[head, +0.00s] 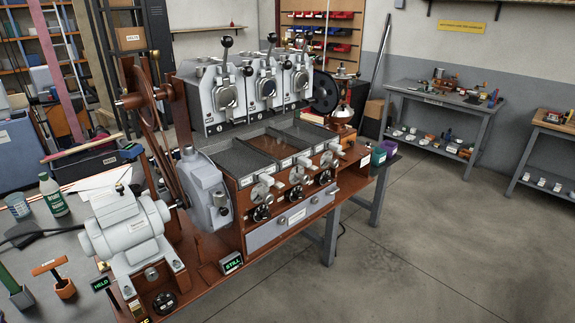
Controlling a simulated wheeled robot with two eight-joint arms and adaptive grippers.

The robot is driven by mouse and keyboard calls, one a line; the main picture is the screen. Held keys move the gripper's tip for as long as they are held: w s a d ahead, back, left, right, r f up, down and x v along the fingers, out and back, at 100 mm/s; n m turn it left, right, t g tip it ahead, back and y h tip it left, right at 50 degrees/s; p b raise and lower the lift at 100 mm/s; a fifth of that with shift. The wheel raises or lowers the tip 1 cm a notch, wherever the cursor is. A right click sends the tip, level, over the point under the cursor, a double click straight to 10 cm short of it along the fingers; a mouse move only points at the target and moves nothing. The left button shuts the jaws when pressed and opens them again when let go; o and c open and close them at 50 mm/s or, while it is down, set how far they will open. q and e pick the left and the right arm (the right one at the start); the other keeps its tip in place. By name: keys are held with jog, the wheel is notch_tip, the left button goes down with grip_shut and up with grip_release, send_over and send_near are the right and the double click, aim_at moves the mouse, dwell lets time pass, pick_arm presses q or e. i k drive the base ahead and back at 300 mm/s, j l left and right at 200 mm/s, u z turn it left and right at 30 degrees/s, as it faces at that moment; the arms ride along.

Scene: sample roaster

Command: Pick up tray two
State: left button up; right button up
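The sample roaster (260,90) stands on a brown bench, with three grey roasting heads in a row. Below them are three tray bays side by side. The left bay (232,158) and right bay (303,130) look dark grey. The middle bay (268,145) looks reddish brown; I cannot tell whether that is a tray's contents or a bare surface. Small labels and pale handles (288,162) sit along the front edge. The labels are too small to read, so I cannot confirm which is tray two. Neither of my grippers is in view.
A grey motor (125,228) with belt wheels stands at the left end of the bench. A small green display (231,263) reads "STILL". A green bottle (53,195) stands on the left table. The concrete floor (400,235) is clear to the right.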

aim_at(296, 152)
jog(key=i+l, duration=0.3)
jog(key=l, duration=0.25)
jog(key=i+l+u, duration=0.15)
jog(key=i+l, duration=0.15)
jog(key=l, duration=0.3)
jog(key=i+l, duration=0.25)
jog(key=l, duration=0.35)
jog(key=i+l+u, duration=0.1)
jog(key=i+l, duration=0.2)
jog(key=l, duration=0.3)
jog(key=i+l, duration=0.25)
jog(key=l, duration=0.35)
jog(key=i+l+u, duration=0.15)
jog(key=l, duration=0.5)
jog(key=i+l, duration=0.3)
jog(key=l, duration=0.35)
jog(key=i+l+u, duration=0.1)
jog(key=i+l, duration=0.15)
jog(key=l, duration=0.4)
jog(key=u, duration=1.85)
